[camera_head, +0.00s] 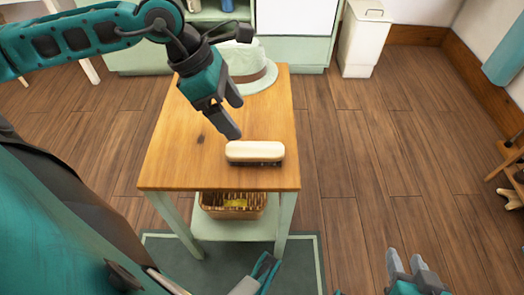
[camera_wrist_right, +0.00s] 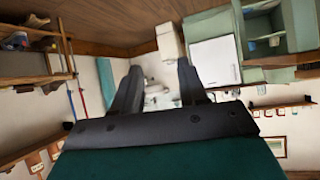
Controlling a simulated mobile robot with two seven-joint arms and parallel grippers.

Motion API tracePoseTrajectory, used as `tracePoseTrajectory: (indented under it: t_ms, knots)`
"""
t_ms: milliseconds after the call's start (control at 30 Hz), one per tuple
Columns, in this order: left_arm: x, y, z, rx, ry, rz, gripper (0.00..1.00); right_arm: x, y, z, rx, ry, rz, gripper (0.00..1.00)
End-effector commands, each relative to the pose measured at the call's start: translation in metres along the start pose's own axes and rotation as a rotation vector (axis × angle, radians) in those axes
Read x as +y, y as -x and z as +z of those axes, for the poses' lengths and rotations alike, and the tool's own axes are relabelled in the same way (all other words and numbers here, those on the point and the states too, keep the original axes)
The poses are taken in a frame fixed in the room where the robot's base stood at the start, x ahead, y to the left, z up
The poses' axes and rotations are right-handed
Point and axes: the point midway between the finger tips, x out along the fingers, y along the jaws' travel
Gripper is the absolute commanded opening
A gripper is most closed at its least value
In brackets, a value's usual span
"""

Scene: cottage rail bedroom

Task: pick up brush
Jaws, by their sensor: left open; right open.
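A brush (camera_head: 255,152) with a cream back and dark bristles lies bristles-down on a small wooden table (camera_head: 170,165), close to its front edge. My left gripper (camera_head: 232,115) is over the table, just above and to the left of the brush; it is open and holds nothing. My right gripper (camera_head: 405,265) is low at the bottom right of the head view, away from the table. Its fingers are apart and empty in the right wrist view (camera_wrist_right: 157,85), which does not show the brush.
A pale hat (camera_head: 250,70) with a brown band sits at the table's back, behind my left gripper. A wicker basket (camera_head: 232,205) is on the shelf below. A cream bin (camera_head: 362,40) stands at the back right. The wooden floor (camera_head: 370,160) right of the table is clear.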

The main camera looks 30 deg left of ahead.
Motion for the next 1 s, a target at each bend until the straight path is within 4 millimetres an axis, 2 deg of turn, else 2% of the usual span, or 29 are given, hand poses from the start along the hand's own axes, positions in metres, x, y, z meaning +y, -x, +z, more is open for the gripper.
tracePoseTrajectory:
  t_ms: [133, 400, 633, 833, 1000]
  knots:
    - [0.006, -0.013, -0.009, 0.039, -0.02, 0.032, 0.79, -0.002, -0.003, 0.007, -0.009, -0.001, -0.004, 0.43]
    - [0.008, -0.062, -0.01, 0.036, -0.017, 0.03, 0.79, -0.004, -0.006, 0.011, -0.007, -0.001, -0.013, 0.43]
    - [0.008, -0.079, -0.011, 0.035, -0.017, 0.029, 0.79, -0.006, -0.009, 0.013, -0.012, 0.0, -0.017, 0.43]
    - [0.007, -0.11, -0.013, 0.034, -0.016, 0.028, 0.79, -0.007, -0.014, 0.014, 0.001, -0.002, -0.023, 0.43]
    - [0.009, -0.125, -0.012, 0.034, -0.015, 0.029, 0.79, -0.009, -0.016, 0.012, 0.001, -0.005, -0.028, 0.43]
